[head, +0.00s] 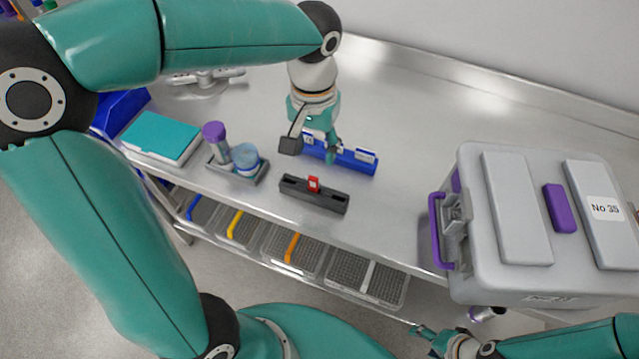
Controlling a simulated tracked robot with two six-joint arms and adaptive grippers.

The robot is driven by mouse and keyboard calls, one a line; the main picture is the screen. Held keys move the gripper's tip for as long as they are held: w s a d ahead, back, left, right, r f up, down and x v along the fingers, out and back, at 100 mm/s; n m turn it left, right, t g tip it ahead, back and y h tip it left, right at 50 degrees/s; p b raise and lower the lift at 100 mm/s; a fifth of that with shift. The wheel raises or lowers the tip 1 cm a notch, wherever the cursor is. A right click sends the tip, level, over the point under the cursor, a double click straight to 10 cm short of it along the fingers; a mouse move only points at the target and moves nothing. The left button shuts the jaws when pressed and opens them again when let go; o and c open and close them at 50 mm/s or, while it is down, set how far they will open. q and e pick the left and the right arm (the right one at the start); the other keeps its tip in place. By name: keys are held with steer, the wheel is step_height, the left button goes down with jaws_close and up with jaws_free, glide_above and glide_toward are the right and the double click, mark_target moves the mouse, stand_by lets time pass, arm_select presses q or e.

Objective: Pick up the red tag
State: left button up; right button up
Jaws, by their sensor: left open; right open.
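The red tag (313,184) stands upright in the middle of a dark grey block (330,202) near the front edge of the steel counter. My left gripper (308,146) is open and empty. It hangs over a blue rack (359,160) with white labels, behind the red tag and apart from it in the picture. Its fingers hide part of the blue rack. My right gripper (424,332) is open at the bottom of the picture, below the counter's front edge and far from the red tag. No gripper holds the tag.
A grey case (478,212) with purple latches takes up the right of the counter. Left of the dark block stand a tray (255,177) with a purple-capped tube and blue jar, and a teal book (160,134). Baskets (290,243) sit below. The back counter is clear.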

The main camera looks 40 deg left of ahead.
mark_target(314, 180)
arm_select(q)
step_height(314, 180, down, 10)
steer(key=shift+s+f+p, duration=0.1)
steer(key=shift+s+p, duration=0.05)
steer(key=shift+p, duration=0.35)
steer(key=c, duration=0.8)
